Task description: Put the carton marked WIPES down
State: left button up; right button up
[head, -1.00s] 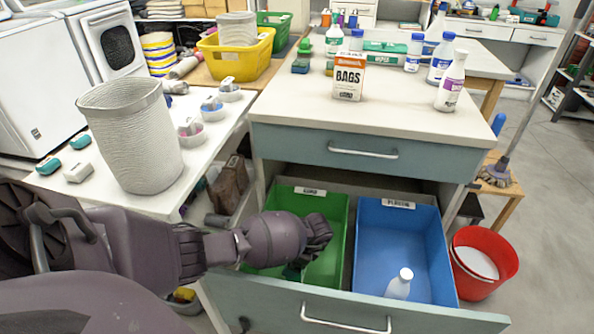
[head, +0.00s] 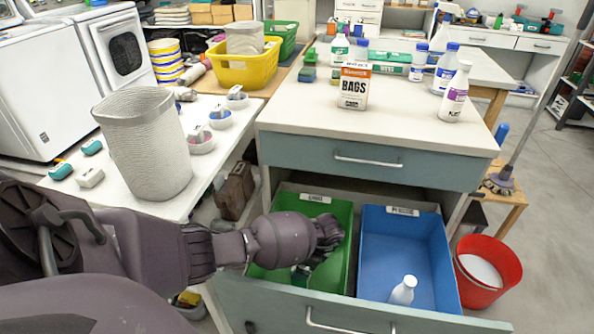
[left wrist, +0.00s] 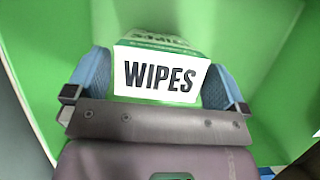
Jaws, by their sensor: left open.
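The carton marked WIPES (left wrist: 160,76) is white and green and sits between the two blue fingers of my left gripper (left wrist: 158,85) in the left wrist view. The fingers are open, one on each side of the carton. Green bin surfaces surround it in that view. In the head view my left gripper (head: 318,258) reaches down into the green bin (head: 338,268) in the open drawer. A small dark green part of the carton (head: 300,277) shows below it; the rest is hidden. My right gripper is not in view.
A blue bin (head: 390,245) marked PLASTIC stands to the right in the same drawer, with a white bottle (head: 403,290) inside. The drawer front (head: 350,318) borders both bins. A BAGS carton (head: 354,86) stands on the counter above. A red bucket (head: 485,272) is on the floor at right.

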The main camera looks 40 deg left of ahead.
pick_arm(q)
jog(key=p+v, duration=0.2)
jog(key=v, duration=0.7)
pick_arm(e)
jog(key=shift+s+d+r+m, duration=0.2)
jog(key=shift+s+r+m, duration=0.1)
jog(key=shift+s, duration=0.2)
pick_arm(q)
jog(key=shift+r, duration=0.1)
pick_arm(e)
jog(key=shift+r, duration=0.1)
